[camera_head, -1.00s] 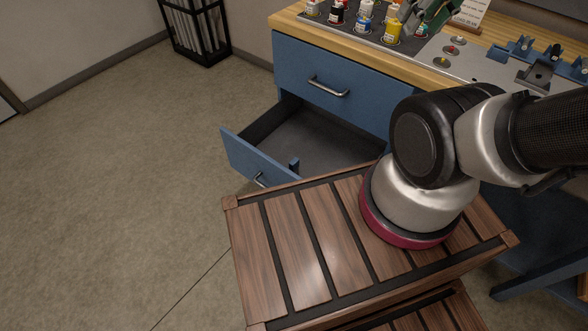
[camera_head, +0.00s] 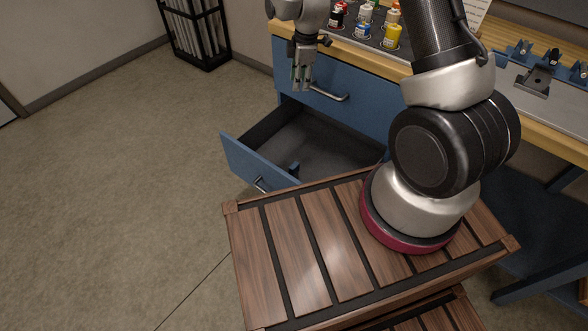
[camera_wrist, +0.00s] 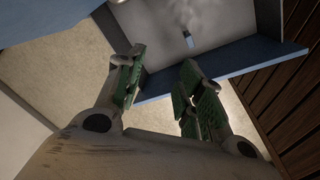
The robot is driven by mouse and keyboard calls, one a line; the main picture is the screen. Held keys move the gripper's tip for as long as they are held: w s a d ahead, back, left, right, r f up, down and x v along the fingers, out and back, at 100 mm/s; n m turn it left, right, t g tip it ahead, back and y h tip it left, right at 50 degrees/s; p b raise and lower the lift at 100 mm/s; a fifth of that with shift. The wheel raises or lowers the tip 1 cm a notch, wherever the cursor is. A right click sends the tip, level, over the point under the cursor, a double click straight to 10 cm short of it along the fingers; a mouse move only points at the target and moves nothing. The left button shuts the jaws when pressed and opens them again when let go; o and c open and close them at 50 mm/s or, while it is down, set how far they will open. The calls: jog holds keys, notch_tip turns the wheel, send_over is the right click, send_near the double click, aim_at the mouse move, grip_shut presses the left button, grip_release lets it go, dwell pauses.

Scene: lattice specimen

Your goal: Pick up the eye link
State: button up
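My gripper (camera_head: 301,77) hangs fingers-down in front of the upper drawer, above the open lower drawer (camera_head: 330,138) of the blue cabinet. In the wrist view my gripper (camera_wrist: 162,60) is open, with its two green-padded fingers apart and nothing between them. A small blue piece (camera_head: 293,168) stands inside the drawer near its front panel. A small blue piece with a pale end (camera_wrist: 188,39) also shows on the drawer floor in the wrist view, beyond the fingertips. It may be the eye link, but no eye can be made out.
The drawer's front panel (camera_head: 250,160) stands out over the floor. A slatted wooden box top (camera_head: 310,250) lies just in front. The wooden worktop (camera_head: 565,142) holds several small bottles (camera_head: 392,36) and blue fixtures (camera_head: 545,62). Open floor is at left.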

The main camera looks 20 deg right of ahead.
aim_at(296, 164)
jog(key=s+a+f+n, duration=0.1)
jog(key=s+f+n, duration=0.1)
jog(key=f, duration=0.9)
jog(key=s+a+f+n+g, duration=0.1)
jog(key=s+f+n, duration=0.1)
jog(key=f, duration=0.9)
jog(key=s+a+f+n, duration=0.1)
jog(key=f+n, duration=0.3)
jog(key=f, duration=0.7)
jog(key=shift+s+a+f+n+h, duration=0.1)
jog(key=shift+s+f+n+h, duration=0.15)
jog(key=shift+s, duration=0.3)
jog(key=f, duration=0.7)
jog(key=shift+s+a+f, duration=0.15)
jog(key=shift+a+f, duration=0.2)
jog(key=shift+a, duration=0.05)
grip_shut()
